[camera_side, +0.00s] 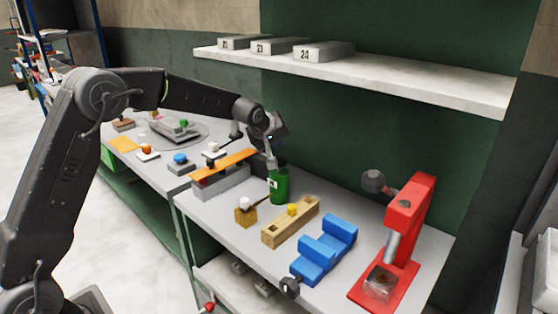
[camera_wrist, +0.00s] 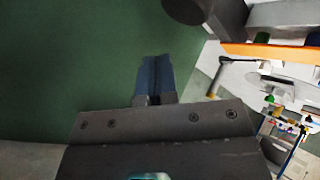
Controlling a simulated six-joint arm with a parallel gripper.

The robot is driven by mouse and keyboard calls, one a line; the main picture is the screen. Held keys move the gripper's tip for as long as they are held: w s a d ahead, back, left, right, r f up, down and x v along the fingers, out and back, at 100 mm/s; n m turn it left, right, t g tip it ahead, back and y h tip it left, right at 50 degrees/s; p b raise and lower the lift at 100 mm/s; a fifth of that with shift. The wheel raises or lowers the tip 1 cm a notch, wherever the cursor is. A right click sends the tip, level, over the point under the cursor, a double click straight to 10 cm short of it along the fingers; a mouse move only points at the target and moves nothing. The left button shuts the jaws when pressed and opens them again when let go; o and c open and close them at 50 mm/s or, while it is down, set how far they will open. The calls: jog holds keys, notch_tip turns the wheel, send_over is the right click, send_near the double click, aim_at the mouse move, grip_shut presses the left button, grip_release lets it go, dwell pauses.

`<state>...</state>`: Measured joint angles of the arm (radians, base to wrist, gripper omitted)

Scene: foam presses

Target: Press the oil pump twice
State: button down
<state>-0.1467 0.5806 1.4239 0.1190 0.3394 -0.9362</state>
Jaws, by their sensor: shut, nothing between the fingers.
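The oil pump appears to be the green can (camera_side: 280,188) with a small white label, standing upright on the grey bench in the side view. My gripper (camera_side: 271,162) points down over its top, with the fingertips at or just above it. I cannot tell whether they touch. The gripper hides the pump's head. In the wrist view my gripper's two blue-grey fingers (camera_wrist: 154,76) are together with nothing between them. I cannot make out the green can for certain in that view.
Near the can are a wooden block with a white knob (camera_side: 246,213), a wooden block with a yellow button (camera_side: 291,219), a blue press (camera_side: 325,250), a red lever press (camera_side: 405,240) and an orange bar (camera_side: 224,164). A shelf (camera_side: 400,77) juts out above, behind the bench.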

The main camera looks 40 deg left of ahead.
aim_at(279, 158)
jog(key=shift+f, duration=1.05)
jog(key=shift+f, duration=0.15)
dwell(1.2)
jog(key=shift+f, duration=0.25)
jog(key=shift+f, duration=1.1)
dwell(1.2)
jog(key=shift+r, duration=1.5)
jog(key=shift+r, duration=2.55)
